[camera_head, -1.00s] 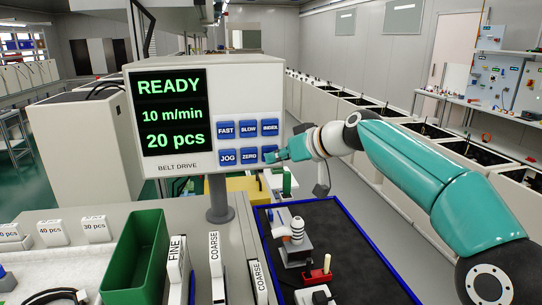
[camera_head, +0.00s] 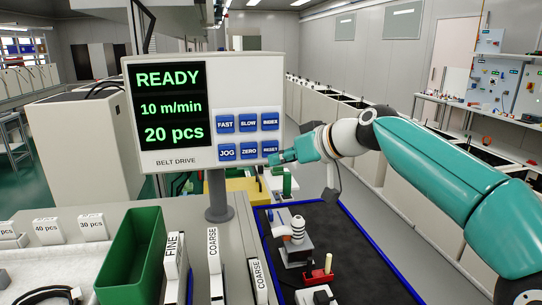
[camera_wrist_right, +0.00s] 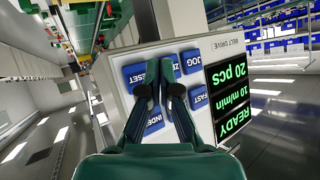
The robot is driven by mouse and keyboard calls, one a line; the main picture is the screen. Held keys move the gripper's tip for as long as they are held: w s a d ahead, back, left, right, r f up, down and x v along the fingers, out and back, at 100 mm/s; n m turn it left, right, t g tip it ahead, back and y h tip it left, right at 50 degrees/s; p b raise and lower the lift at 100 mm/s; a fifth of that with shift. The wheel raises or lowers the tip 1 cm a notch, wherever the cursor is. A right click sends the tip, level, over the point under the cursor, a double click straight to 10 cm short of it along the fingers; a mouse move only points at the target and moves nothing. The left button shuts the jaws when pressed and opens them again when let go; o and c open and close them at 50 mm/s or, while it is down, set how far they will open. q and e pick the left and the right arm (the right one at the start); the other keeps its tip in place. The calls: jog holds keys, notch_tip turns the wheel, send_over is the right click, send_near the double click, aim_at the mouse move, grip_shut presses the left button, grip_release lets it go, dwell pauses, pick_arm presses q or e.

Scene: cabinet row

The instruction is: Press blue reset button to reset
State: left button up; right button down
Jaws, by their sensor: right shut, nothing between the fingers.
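The blue RESET button (camera_head: 270,148) is at the lower right of the button grid on the white BELT DRIVE panel (camera_head: 235,75). In the wrist view the RESET button (camera_wrist_right: 132,75) is beside my fingertips, partly covered by one. My right gripper (camera_head: 272,159) is shut and empty, just below and right of the button in the head view. It shows large in the wrist view (camera_wrist_right: 160,91). Whether it touches the panel cannot be told. The screen (camera_head: 169,105) reads READY, 10 m/min, 20 pcs. My left gripper is not in view.
Other blue buttons, including ZERO (camera_head: 249,150) and INDEX (camera_head: 270,120), sit close to RESET. The panel stands on a grey post (camera_head: 218,195). A green bin (camera_head: 135,255) and a dark blue-edged mat (camera_head: 345,250) with small items lie below.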

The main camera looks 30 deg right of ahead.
jog(key=shift+s+a+b, duration=0.15)
jog(key=shift+s+b, duration=0.1)
jog(key=shift+s, duration=0.4)
jog(key=shift+s+a+b, duration=0.15)
jog(key=shift+s+b, duration=0.1)
jog(key=shift+s, duration=0.4)
